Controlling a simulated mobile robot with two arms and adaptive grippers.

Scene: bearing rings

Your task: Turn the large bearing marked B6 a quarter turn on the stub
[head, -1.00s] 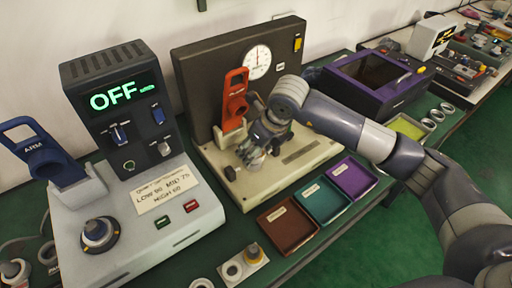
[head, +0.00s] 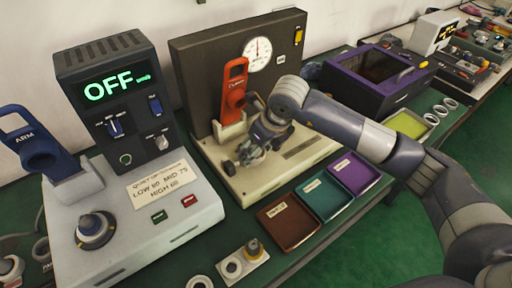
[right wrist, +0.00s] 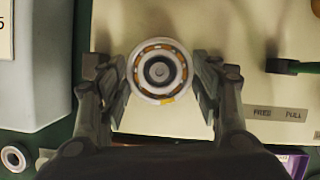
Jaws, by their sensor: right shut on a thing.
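The large bearing (right wrist: 160,51) shows in the right wrist view as a metal ring with an orange-brown cage and balls. It sits around the stub (right wrist: 159,72), whose round dark end shows in its middle. A small yellow mark is on the ring's lower edge; I cannot read any B6 on it. My right gripper (right wrist: 162,80) is shut on the bearing, one finger at each side of the outer ring. In the head view my right gripper (head: 250,153) is in front of the dark-backed test stand and mostly hides the bearing. My left gripper is not in view.
The stand's cream base (head: 258,185) carries a red-orange arm (head: 232,88) beside my gripper. Brown (head: 287,222), teal (head: 325,196) and purple (head: 355,173) trays lie in front. A grey device reading OFF (head: 110,88) stands left.

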